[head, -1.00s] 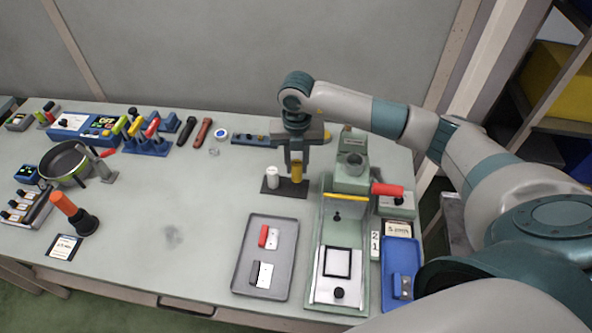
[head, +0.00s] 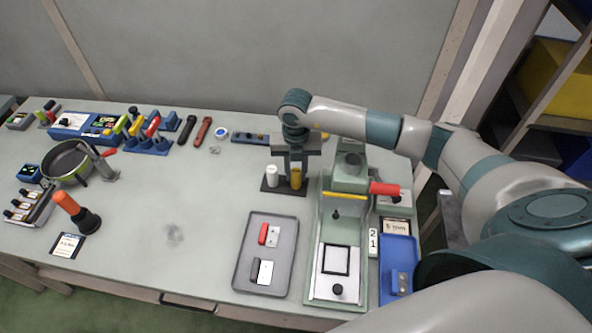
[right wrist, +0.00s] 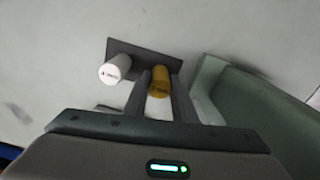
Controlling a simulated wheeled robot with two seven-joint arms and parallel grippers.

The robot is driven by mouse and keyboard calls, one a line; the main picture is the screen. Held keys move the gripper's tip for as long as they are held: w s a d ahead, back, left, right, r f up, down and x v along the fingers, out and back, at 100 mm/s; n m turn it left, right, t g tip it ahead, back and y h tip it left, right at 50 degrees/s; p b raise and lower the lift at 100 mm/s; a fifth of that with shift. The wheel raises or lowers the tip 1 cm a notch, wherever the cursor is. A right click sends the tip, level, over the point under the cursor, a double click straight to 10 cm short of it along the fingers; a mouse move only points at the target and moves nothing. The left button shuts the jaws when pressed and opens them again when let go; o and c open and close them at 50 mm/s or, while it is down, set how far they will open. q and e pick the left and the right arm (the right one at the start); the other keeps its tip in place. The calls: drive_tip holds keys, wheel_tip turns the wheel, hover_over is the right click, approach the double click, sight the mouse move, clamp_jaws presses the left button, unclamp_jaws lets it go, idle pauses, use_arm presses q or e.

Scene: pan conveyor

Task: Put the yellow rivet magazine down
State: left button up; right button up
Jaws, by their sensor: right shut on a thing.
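The yellow rivet magazine (head: 296,178) is a small upright cylinder at the right end of a dark stand plate (head: 283,189). My right gripper (head: 295,172) points down from above and is shut on it. In the right wrist view the magazine (right wrist: 160,82) is between the two fingers, over the dark plate (right wrist: 150,55). I cannot tell whether its bottom touches the plate. A white cylinder (head: 272,176) stands on the plate just left of it and also shows in the right wrist view (right wrist: 115,69). My left gripper is not in view.
A green press machine (head: 350,185) with a red handle (head: 384,188) stands close to the right of the stand. A grey tray (head: 240,278) lies in front, and a blue tray (head: 407,252) is at the right.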

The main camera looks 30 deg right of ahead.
sight(296, 170)
drive_tip(key=shift+f, duration=0.15)
drive_tip(key=o, duration=0.9)
drive_tip(key=shift+o, duration=0.2)
drive_tip(key=shift+r, duration=0.45)
wheel_tip(296, 170, up, 12)
drive_tip(key=b, duration=0.5)
drive_tip(key=shift+f, duration=0.25)
